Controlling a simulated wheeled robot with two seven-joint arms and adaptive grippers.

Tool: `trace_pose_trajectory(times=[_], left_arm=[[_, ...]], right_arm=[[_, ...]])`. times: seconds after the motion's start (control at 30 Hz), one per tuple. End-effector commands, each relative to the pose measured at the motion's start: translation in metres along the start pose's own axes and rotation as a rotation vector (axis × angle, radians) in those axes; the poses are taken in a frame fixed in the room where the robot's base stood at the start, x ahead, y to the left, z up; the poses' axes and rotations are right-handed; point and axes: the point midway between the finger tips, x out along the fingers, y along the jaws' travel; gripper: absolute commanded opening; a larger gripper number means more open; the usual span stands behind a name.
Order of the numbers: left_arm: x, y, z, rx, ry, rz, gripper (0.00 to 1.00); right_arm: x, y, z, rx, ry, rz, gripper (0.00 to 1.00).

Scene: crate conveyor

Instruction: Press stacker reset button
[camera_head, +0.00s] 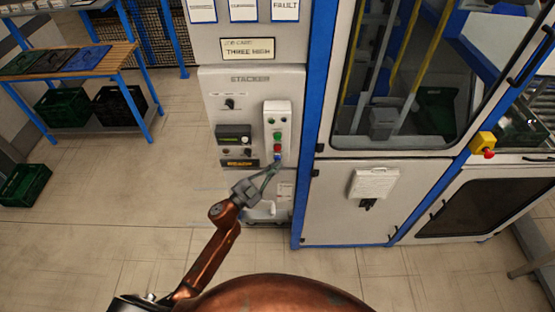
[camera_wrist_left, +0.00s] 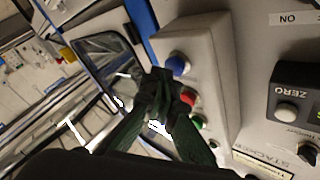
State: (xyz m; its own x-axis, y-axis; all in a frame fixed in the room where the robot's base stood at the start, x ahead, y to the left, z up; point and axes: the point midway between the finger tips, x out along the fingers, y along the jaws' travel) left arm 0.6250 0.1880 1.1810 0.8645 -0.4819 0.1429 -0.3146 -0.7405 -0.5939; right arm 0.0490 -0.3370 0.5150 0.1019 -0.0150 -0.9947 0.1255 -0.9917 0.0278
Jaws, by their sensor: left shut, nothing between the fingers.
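The stacker panel (camera_head: 250,95) carries a raised pale button box (camera_head: 283,112), with a green button (camera_head: 277,136), a red button (camera_head: 277,148) and a blue button (camera_head: 277,157) low on it. No reset label is readable. My left gripper (camera_head: 274,167) is shut and empty, its tips just below the blue button. In the left wrist view the fingertips (camera_wrist_left: 158,76) are beside the blue button (camera_wrist_left: 179,64), and the red button (camera_wrist_left: 188,97) is partly behind the fingers. I cannot tell whether the tips touch the box. My right gripper is out of view.
The panel also has a display (camera_head: 233,133) and a black knob (camera_head: 229,103). A blue-framed cabinet door (camera_head: 350,205) is to the right, with a yellow-and-red emergency stop (camera_head: 484,144). A bench (camera_head: 75,62) and green crates (camera_head: 24,185) are at left. The floor between is clear.

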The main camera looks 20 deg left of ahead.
Motion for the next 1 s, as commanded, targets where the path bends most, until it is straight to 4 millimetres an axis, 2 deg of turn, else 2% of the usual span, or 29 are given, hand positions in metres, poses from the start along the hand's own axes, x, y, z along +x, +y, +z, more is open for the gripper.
trace_pose_trajectory(times=[0.53,1.0], left_arm=[[-0.008,0.006,-0.006,-0.002,0.001,0.001,0.0],[-0.037,0.027,-0.028,-0.002,0.001,0.0,0.0]], right_arm=[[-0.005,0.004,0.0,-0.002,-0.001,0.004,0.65],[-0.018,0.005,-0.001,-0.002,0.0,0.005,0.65]])
